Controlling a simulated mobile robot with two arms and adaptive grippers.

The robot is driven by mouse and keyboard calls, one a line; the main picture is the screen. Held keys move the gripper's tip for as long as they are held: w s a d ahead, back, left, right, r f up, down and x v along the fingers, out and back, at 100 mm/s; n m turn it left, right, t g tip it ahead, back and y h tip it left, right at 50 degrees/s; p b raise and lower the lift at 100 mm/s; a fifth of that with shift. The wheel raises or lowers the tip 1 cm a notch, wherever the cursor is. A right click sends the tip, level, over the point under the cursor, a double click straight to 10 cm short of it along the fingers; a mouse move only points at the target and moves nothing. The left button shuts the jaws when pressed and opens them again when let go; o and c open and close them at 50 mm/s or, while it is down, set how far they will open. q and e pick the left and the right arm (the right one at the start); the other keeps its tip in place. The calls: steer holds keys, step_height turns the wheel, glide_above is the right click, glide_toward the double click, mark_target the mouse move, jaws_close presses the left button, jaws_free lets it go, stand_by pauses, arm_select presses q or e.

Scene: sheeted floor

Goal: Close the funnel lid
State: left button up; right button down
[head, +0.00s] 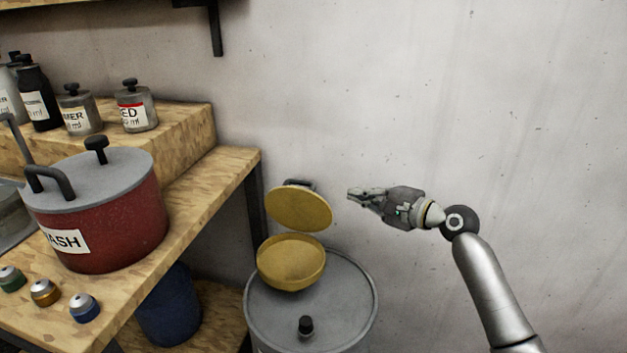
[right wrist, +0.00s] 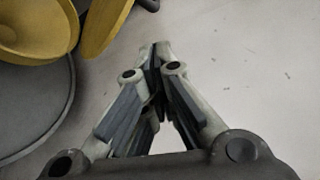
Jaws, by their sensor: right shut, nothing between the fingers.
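The yellow funnel (head: 291,264) sits on top of a grey drum (head: 345,290). Its round yellow lid (head: 299,209) stands open, tilted up at the back of the funnel near the wall. In the right wrist view the funnel (right wrist: 35,30) is at the top left, with the lid (right wrist: 103,24) beside it, partly cut off. My right gripper (head: 352,194) is shut and empty, just right of the raised lid and apart from it. In the right wrist view its fingertips (right wrist: 160,48) meet. My left gripper is not in view.
A wooden bench (head: 215,185) at the left holds a red pot (head: 110,215), several small jars and bottles. A blue bin (head: 168,305) stands under it. A black knob (head: 305,325) rises from the drum top. The wall (head: 440,100) behind is bare.

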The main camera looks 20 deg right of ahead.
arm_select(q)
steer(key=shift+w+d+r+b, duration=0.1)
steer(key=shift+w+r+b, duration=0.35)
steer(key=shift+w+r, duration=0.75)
arm_select(e)
steer(key=x, duration=1)
steer(key=shift+r, duration=0.15)
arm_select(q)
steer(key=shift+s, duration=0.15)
arm_select(e)
steer(key=shift+s, duration=0.15)
